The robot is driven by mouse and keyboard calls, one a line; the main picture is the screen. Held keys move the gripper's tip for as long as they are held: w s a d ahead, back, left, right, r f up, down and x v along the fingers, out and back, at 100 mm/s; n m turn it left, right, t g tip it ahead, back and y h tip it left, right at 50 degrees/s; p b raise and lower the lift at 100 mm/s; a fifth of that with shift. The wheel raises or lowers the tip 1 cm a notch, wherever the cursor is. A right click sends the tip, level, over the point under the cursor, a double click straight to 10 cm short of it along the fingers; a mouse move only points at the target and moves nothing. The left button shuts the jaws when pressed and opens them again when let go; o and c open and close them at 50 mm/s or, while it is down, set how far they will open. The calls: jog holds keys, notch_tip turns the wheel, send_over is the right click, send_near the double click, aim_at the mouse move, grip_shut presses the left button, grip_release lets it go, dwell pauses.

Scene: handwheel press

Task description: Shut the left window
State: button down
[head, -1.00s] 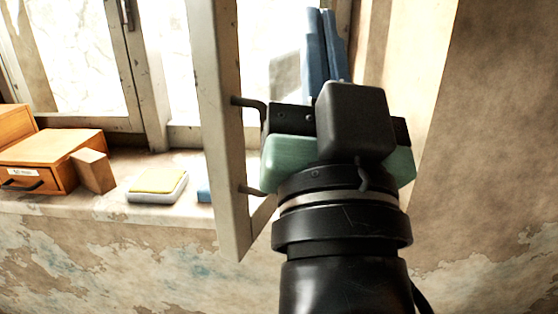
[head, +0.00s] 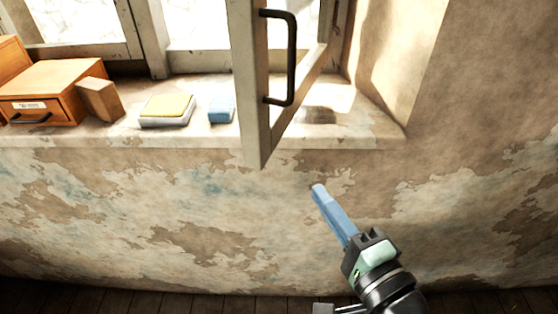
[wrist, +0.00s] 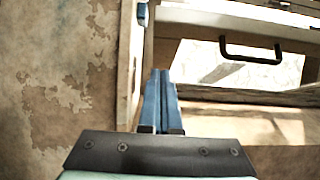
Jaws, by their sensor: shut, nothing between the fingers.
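A window sash (head: 252,100) with worn pale paint stands swung open into the room, at upper centre in the head view. A dark bar handle (head: 290,58) is on it; the handle also shows in the wrist view (wrist: 250,52). I cannot tell whether this is the left window, as only part of the window wall shows. The window panes farther left (head: 80,20) look shut. My gripper (head: 318,188), with blue fingers, is shut and empty in front of the wall, below the sill and apart from the handle. Its fingertips show in the wrist view (wrist: 160,75).
The sill (head: 215,140) holds a wooden drawer box (head: 50,90), a wooden block (head: 99,100), a yellow-topped pad (head: 167,107) and a blue block (head: 221,109). The peeling wall (head: 210,220) is below. The space around my gripper looks clear.

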jog(key=p, duration=0.2)
send_near(270, 151)
jog(key=w+d, duration=0.2)
jog(key=w, duration=0.1)
jog(key=w+a, duration=0.1)
jog(key=w+a+p, duration=0.1)
jog(key=a, duration=0.1)
jog(key=shift+a+r, duration=0.15)
jog(key=shift+a, duration=0.1)
jog(key=shift+w+a, duration=0.15)
jog(key=shift+a, duration=0.3)
jog(key=shift+a, duration=0.1)
